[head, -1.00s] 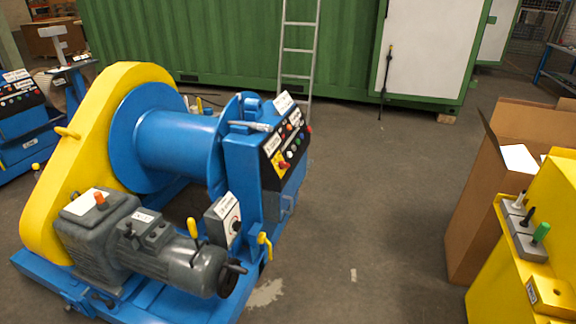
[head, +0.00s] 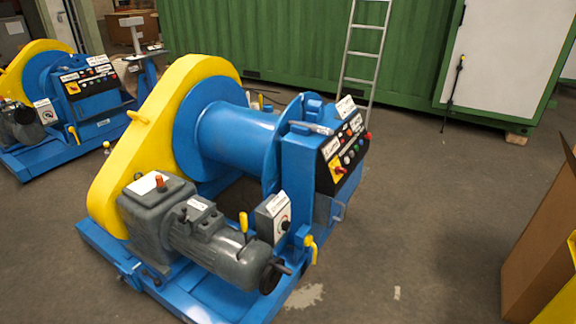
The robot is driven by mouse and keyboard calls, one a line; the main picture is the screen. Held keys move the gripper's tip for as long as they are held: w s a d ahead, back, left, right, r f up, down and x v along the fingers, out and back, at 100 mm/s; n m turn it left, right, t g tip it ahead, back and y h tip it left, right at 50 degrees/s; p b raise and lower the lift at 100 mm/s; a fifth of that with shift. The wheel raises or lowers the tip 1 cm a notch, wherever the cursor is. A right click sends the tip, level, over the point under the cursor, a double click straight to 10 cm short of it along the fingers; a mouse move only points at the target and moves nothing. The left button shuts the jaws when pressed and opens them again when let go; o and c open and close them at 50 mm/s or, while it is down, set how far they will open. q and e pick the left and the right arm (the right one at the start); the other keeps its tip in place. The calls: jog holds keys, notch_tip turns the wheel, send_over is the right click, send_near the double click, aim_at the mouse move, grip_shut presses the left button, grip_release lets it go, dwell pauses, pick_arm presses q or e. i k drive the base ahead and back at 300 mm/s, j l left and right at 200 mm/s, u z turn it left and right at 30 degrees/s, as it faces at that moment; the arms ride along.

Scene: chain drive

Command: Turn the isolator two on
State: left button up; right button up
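A blue winch with a yellow chain guard (head: 165,125) stands in the middle of the head view. A small grey box with a dark rotary knob (head: 273,218) is on its front side, under a white label too small to read. Its sloping black control panel (head: 342,152) carries several coloured buttons and a red knob on a yellow plate (head: 338,169). A second, similar winch (head: 60,85) stands at the far left, with its own grey knob box (head: 46,112). I cannot tell which switch is isolator two, or its setting. Neither gripper is in view.
A green container (head: 290,45) with a leaning ladder (head: 362,60) stands behind. A cardboard box (head: 545,245) and a yellow edge (head: 562,295) are at the right. Grey floor (head: 430,210) is open between the near winch and the box.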

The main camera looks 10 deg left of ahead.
aim_at(338, 170)
jog(key=i+l+u, duration=0.4)
jog(key=l+u, duration=0.15)
jog(key=i+l+u, duration=0.25)
jog(key=l+u, duration=0.25)
jog(key=l, duration=0.15)
jog(key=i+l+u, duration=0.1)
jog(key=l+u, duration=0.2)
